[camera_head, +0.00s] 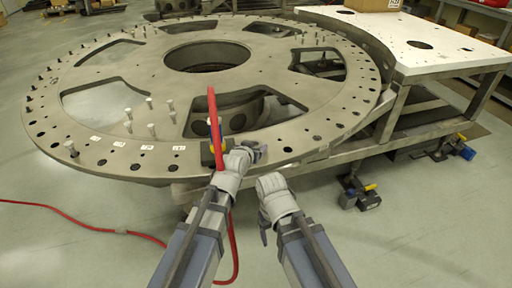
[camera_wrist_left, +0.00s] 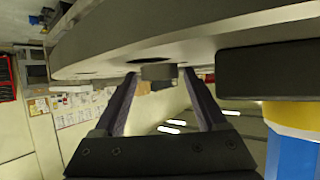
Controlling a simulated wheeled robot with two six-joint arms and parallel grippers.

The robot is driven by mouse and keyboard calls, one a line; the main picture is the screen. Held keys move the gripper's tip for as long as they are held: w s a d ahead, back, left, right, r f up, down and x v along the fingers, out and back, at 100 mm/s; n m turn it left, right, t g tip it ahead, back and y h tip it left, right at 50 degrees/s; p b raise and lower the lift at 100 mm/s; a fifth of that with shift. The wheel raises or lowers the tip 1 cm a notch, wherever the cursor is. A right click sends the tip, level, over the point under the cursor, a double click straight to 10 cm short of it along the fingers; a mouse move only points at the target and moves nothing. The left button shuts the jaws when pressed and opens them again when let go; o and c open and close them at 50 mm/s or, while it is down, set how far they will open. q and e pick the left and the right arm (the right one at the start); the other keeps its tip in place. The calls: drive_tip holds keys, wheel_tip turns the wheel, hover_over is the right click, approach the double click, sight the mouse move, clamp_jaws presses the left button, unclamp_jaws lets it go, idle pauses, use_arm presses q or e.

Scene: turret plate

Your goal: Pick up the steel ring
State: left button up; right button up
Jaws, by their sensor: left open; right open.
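A small grey round piece (camera_wrist_left: 158,72), which looks like the steel ring, shows in the left wrist view beside a dark hole at the plate's edge. My left gripper (camera_wrist_left: 160,76) is open, with one finger on each side of this piece; I cannot tell whether they touch it. In the head view my left gripper (camera_head: 258,152) is at the near rim of the large turret plate (camera_head: 130,168), and the ring cannot be made out there. My right gripper (camera_head: 265,232) is open and empty, lower and to the right, in front of the plate.
A red hose (camera_head: 214,120) rises beside my left gripper and trails on the floor. A black, yellow and blue device (camera_wrist_left: 290,115) is close at the right in the left wrist view. Several bolts stand on the plate. A white table (camera_head: 425,60) adjoins it at the right.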

use_arm(q)
drive_tip(key=shift+c, duration=0.2)
clamp_jaws()
idle(0.3)
drive_tip(key=shift+r, duration=0.15)
wheel_tip(320, 180, up, 10)
drive_tip(key=p, duration=1)
